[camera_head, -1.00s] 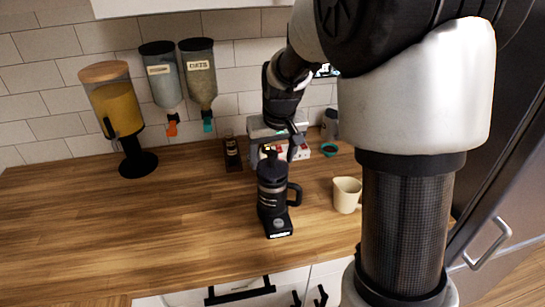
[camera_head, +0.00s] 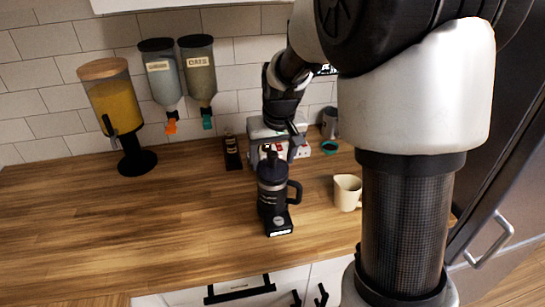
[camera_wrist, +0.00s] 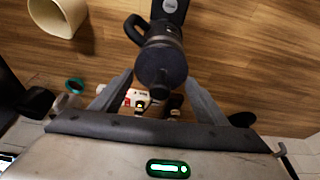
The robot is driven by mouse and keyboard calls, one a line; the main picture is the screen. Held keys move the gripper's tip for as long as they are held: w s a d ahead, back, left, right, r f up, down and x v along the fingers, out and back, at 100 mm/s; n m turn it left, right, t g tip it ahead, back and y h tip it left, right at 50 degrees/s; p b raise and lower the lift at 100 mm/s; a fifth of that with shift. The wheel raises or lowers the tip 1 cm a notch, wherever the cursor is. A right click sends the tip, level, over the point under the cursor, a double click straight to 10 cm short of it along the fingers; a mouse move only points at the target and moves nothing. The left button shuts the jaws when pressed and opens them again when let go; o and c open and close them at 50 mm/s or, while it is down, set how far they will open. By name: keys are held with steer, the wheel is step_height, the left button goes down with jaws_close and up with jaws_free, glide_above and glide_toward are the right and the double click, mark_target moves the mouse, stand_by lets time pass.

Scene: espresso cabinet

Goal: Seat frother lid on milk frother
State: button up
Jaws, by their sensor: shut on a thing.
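The milk frother (camera_head: 272,200) is a black jug with a side handle, upright on a small black base on the wooden counter. It also shows in the wrist view (camera_wrist: 165,42), handle to the left. The frother lid (camera_head: 270,170) is a dark round cap at the jug's top; it shows as a dark disc in the wrist view (camera_wrist: 160,70). My gripper (camera_wrist: 160,78) is shut on the lid, one grey finger on each side. The lid sits over the jug's mouth and looks level. I cannot tell whether it is fully down on the rim.
A cream mug (camera_head: 347,193) stands right of the frother. A yellow drink dispenser (camera_head: 117,107) stands at the left. The counter's left and front are clear.

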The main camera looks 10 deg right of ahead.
steer(key=shift+f, duration=0.25)
steer(key=o, duration=1.1)
steer(key=v, duration=1.7)
steer(key=shift+r, duration=0.2)
steer(key=shift+s, duration=0.1)
steer(key=s+f+t+p, duration=0.1)
steer(key=s+f+t, duration=0.1)
steer(key=s, duration=1.8)
steer(key=shift+m+p, duration=0.3)
steer(key=shift+p, duration=0.1)
